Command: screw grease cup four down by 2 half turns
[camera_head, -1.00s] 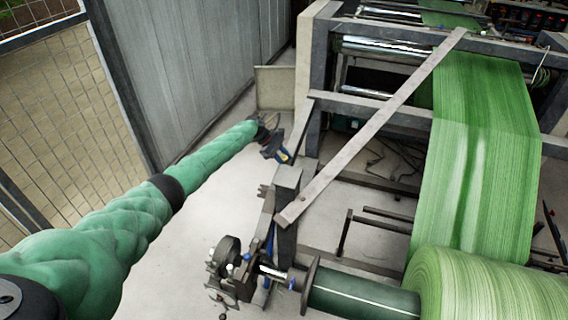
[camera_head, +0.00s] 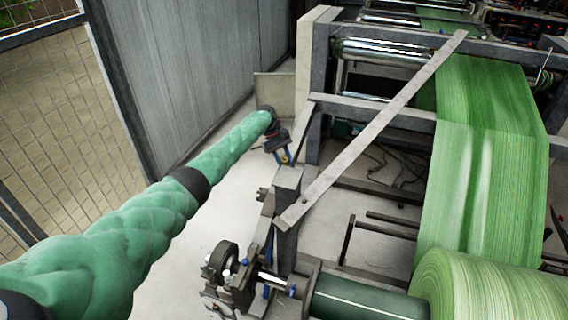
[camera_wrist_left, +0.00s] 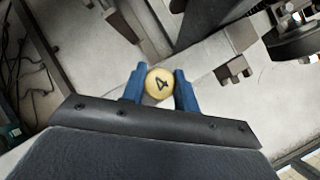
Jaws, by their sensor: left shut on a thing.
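Grease cup four is a round brass-yellow cap marked "4" (camera_wrist_left: 159,83), seen end-on in the left wrist view. My left gripper (camera_wrist_left: 158,88) has its two blue fingers on either side of the cap and is shut on it. In the head view my left gripper (camera_head: 285,157) is beside the machine's side frame, at the end of the green-sleeved arm. My right gripper is not in either view.
A grey post (camera_head: 287,200) and a slanted flat bar (camera_head: 375,130) stand right of my gripper. A green roll (camera_head: 485,290) and its shaft bracket are nearer. A wire fence (camera_head: 50,130) and grey panel (camera_head: 205,70) bound the left. Bare floor lies between.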

